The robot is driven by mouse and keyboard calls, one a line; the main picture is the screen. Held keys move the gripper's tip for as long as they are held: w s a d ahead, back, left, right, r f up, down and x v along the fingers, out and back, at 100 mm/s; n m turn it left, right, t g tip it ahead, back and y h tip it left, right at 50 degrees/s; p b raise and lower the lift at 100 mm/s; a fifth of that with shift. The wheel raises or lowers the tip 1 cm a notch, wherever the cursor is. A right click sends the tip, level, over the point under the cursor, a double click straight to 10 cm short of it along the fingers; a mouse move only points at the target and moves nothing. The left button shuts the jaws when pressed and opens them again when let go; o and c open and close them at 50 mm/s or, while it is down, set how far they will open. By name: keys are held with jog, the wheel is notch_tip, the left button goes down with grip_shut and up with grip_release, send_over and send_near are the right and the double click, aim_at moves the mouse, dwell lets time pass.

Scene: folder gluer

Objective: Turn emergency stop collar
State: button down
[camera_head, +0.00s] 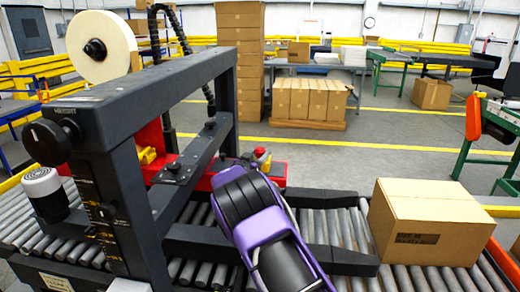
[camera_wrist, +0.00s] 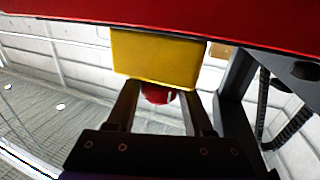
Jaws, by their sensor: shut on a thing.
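The emergency stop has a yellow housing (camera_wrist: 155,58) under a red part of the machine in the wrist view. Its red collar (camera_wrist: 157,94) shows below the housing, between the two dark fingers of my gripper (camera_wrist: 158,103). My gripper is shut on the collar, with a finger on each side of it. The fingers hide the collar's sides. In the head view a small red and yellow fitting (camera_head: 262,155) shows just beyond my purple and black arm. My fingertips are hidden there by the arm.
The dark machine frame (camera_head: 150,95) stands close on the left, with a black knob (camera_head: 50,140) and a tape roll (camera_head: 100,45). A closed carton (camera_head: 425,222) sits on the roller conveyor (camera_head: 345,232) at right. Stacked cartons (camera_head: 240,65) stand behind; the floor between is clear.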

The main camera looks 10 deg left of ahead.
jog(key=shift+m+g+h+p, duration=0.3)
jog(key=shift+m+h, duration=0.3)
jog(key=shift+h, duration=0.3)
